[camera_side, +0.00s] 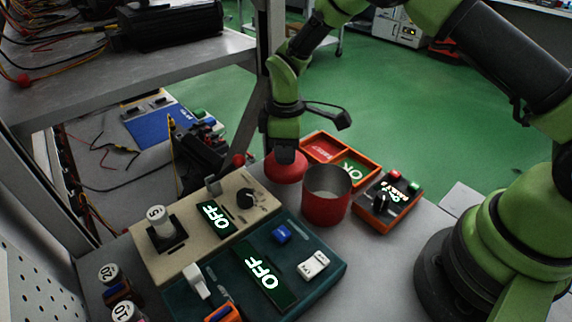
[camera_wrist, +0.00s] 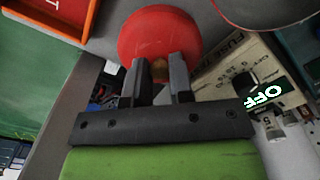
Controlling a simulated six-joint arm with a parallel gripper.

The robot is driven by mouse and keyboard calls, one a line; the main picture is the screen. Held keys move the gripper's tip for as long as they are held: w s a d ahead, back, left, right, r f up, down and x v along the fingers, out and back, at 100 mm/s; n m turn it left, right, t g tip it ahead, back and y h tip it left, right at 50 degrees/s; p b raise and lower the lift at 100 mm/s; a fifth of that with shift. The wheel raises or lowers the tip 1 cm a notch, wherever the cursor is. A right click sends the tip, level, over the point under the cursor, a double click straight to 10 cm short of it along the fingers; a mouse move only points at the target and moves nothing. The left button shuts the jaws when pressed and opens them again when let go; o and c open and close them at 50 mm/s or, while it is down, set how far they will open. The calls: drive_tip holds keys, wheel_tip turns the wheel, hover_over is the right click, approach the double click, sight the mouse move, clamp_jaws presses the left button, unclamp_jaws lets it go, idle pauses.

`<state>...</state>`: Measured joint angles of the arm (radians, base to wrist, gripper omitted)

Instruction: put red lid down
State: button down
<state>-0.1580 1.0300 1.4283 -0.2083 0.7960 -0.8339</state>
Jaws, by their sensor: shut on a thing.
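The red lid (camera_side: 283,168) is round and sits at my gripper, just left of the red pot (camera_side: 326,205) in the side view. The pot is open at the top and stands on the table. In the wrist view my gripper (camera_wrist: 158,72) has its two dark fingers closed on a small brown knob on the red lid (camera_wrist: 160,32). In the side view my gripper (camera_side: 286,150) points down over the lid. I cannot tell whether the lid touches the table.
A beige panel (camera_side: 160,255) and a teal panel (camera_side: 320,262), both reading OFF, lie in front. An orange tray (camera_side: 375,172) and a small orange-black box (camera_side: 388,203) are behind and right of the pot. A metal shelf post (camera_side: 268,40) stands close behind my gripper.

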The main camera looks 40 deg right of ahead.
sight(286, 166)
drive_tip(key=shift+f, duration=2)
drive_tip(key=shift+f, duration=0.15)
drive_tip(key=c, duration=1)
unclamp_jaws()
